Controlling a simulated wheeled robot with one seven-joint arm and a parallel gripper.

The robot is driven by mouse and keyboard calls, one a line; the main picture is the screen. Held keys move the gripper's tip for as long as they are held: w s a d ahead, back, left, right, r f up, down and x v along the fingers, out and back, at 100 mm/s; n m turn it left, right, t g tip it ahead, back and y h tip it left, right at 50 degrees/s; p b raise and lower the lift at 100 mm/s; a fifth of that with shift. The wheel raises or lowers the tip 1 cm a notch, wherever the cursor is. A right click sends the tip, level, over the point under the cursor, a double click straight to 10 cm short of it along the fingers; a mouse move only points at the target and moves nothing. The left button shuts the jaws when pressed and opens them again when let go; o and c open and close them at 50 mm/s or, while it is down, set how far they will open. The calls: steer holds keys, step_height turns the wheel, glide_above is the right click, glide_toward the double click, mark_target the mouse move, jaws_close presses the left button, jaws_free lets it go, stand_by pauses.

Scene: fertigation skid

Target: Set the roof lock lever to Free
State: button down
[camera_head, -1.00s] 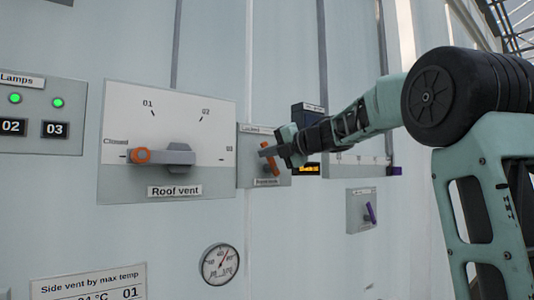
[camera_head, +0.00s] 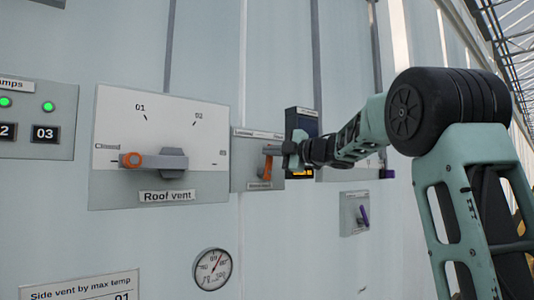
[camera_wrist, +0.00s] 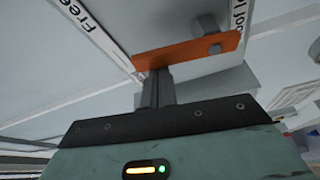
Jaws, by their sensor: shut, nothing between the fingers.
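The roof lock lever (camera_head: 267,168) is an orange bar on a small grey panel (camera_head: 240,178) right of the Roof vent panel. It stands close to upright in the head view. My gripper (camera_head: 268,150) comes from the right and is shut and empty, its tips at the lever's upper end. In the wrist view the closed fingers (camera_wrist: 157,88) meet the edge of the orange lever (camera_wrist: 190,50); they seem to touch it. A "Free" label (camera_wrist: 88,18) is at that view's upper left. The small head-view labels are too blurred to read surely.
The Roof vent panel (camera_head: 110,185) with its orange-tipped handle (camera_head: 155,160) is to the left. A dark display unit (camera_head: 302,122) is partly behind my gripper. A small purple-lever panel (camera_head: 354,213) and a round gauge (camera_head: 211,269) are below. The wall between them is clear.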

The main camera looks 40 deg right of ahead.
steer(key=shift+d+f+m+t+h+b, duration=0.1)
steer(key=shift+d+m+t, duration=0.25)
steer(key=shift+m, duration=0.4)
steer(key=shift+d+m+t+h+b, duration=0.15)
steer(key=shift+d+m, duration=0.25)
steer(key=shift+m, duration=0.3)
steer(key=shift+d+f+m+t+h+b, duration=0.1)
steer(key=shift+d+m+t, duration=0.1)
steer(key=shift+d+m, duration=0.4)
steer(key=shift+a+m, duration=0.15)
steer(key=shift+m, duration=0.1)
steer(key=shift+w, duration=0.1)
